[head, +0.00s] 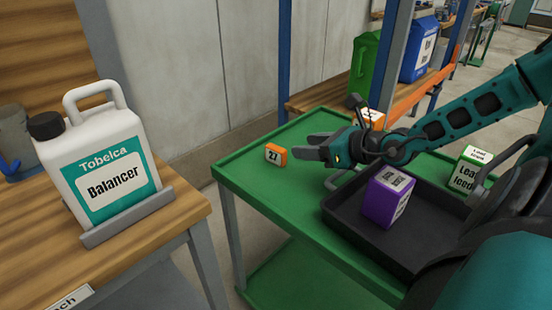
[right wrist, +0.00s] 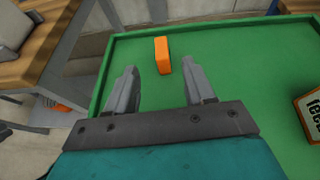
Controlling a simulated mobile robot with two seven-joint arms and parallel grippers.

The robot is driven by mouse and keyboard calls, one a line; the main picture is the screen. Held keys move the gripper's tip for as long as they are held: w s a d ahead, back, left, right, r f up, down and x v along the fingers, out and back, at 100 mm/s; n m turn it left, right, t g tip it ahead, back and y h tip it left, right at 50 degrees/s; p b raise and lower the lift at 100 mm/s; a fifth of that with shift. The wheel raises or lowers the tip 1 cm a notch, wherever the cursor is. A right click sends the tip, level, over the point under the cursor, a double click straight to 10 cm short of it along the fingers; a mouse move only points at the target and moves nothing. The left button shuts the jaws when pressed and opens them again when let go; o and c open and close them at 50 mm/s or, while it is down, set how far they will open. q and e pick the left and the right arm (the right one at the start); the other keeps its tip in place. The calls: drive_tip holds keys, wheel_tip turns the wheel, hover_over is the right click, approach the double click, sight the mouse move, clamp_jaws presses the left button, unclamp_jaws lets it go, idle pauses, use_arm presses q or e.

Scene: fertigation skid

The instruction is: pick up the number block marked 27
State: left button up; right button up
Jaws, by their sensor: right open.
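A small orange block (head: 276,154) with a white label lies on the green cart top near its left side. The label looks like 27 seen upside down. My right gripper (head: 309,144) is open and empty just to the right of this block, its fingers pointing toward it. In the right wrist view the orange block (right wrist: 162,55) stands beyond and roughly between the open fingertips (right wrist: 160,66); its label is not seen there. My left gripper is not in view.
A dark tray (head: 340,222) on the cart (head: 262,190) holds a purple box (head: 388,198). A green and white box (head: 468,170) stands at the right. A white Balancer jug (head: 105,165) stands on a wooden bench at the left. The cart top around the orange block is clear.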

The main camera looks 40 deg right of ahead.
sight(277, 148)
drive_tip(key=x, duration=0.3)
drive_tip(key=shift+w+f+b, duration=0.15)
drive_tip(key=shift+w+b, duration=0.05)
drive_tip(key=shift+b, duration=0.15)
drive_tip(key=shift+w+a+f+b, duration=0.1)
drive_tip(key=shift+w+f+b, duration=1.1)
drive_tip(key=shift+w, duration=0.25)
drive_tip(key=shift+w+a+f+b, duration=0.2)
drive_tip(key=shift+w+b, duration=0.35)
drive_tip(key=shift+b, duration=0.35)
drive_tip(key=shift+w, duration=0.2)
use_arm(q)
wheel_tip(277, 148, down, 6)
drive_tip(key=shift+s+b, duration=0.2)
drive_tip(key=shift+b, duration=0.1)
use_arm(e)
drive_tip(key=shift+r, duration=0.1)
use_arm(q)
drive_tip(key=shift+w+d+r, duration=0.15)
use_arm(e)
drive_tip(key=shift+c, duration=0.4)
clamp_jaws()
